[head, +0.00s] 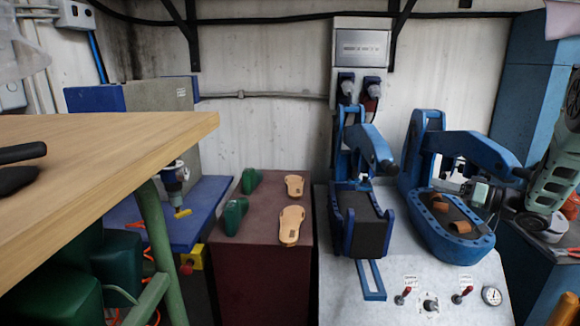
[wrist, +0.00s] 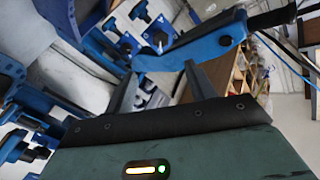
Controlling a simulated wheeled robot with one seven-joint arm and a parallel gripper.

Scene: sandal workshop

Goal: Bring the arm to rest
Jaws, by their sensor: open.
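My gripper (wrist: 162,72) is open in the wrist view, with its two dark fingers apart and nothing held between them. Beyond the fingers are blue machine parts, including a blue lever arm (wrist: 215,40) with a black handle. In the head view my green arm (head: 556,170) comes in from the right edge. My gripper there is beside the right blue press (head: 425,155), partly hidden behind its lever, and I cannot tell from this view whether they touch.
The right press's pad bears brown strap pieces (head: 460,227). A left press (head: 346,215) shares the pale bench (head: 335,300). Two tan soles (head: 291,224) and two green lasts (head: 234,216) lie on a dark red cabinet (head: 262,280). A wooden tabletop (head: 110,165) fills the left.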

